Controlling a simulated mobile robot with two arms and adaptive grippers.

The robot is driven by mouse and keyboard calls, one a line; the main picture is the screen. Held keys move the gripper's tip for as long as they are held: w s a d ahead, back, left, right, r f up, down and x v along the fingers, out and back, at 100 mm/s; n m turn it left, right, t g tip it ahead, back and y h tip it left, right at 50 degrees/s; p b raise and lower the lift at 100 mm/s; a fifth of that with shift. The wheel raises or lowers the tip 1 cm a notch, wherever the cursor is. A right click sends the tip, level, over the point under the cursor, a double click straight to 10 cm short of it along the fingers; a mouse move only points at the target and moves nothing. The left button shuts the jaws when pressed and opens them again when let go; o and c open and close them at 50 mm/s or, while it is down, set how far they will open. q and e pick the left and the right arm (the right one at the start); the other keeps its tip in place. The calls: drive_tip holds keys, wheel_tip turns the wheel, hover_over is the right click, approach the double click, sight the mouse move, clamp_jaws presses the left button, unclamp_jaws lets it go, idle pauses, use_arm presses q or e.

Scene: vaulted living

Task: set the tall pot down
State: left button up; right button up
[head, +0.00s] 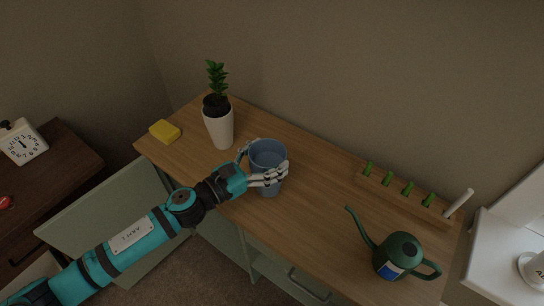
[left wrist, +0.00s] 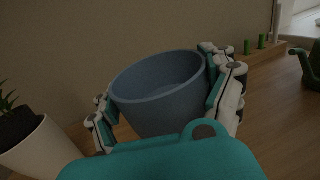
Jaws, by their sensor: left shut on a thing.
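The tall pot (head: 268,151) is blue, open at the top and empty as far as I see. It is upright over the front middle of the wooden tabletop. My left gripper (head: 262,167) is shut on it, with fingers on two opposite sides. In the left wrist view the pot (left wrist: 160,95) sits between the fingers of my left gripper (left wrist: 165,105), slightly tilted in the picture. Its base is hidden there, and I cannot tell whether it touches the wood. My right gripper is not in view.
A white pot with a plant (head: 219,126) and a yellow sponge (head: 164,131) stand to the left on the tabletop (head: 325,205). A green watering can (head: 397,256) and a wooden rack with green pegs (head: 407,197) are to the right. Bare wood lies between.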

sight(280, 158)
use_arm(q)
drive_tip(key=shift+w+d+f, duration=0.1)
drive_tip(key=shift+w+d, duration=0.4)
drive_tip(key=shift+w, duration=0.15)
drive_tip(key=shift+f, duration=1.75)
drive_tip(key=shift+f+b, duration=0.2)
drive_tip(key=shift+b, duration=0.2)
drive_tip(key=o, duration=1.5)
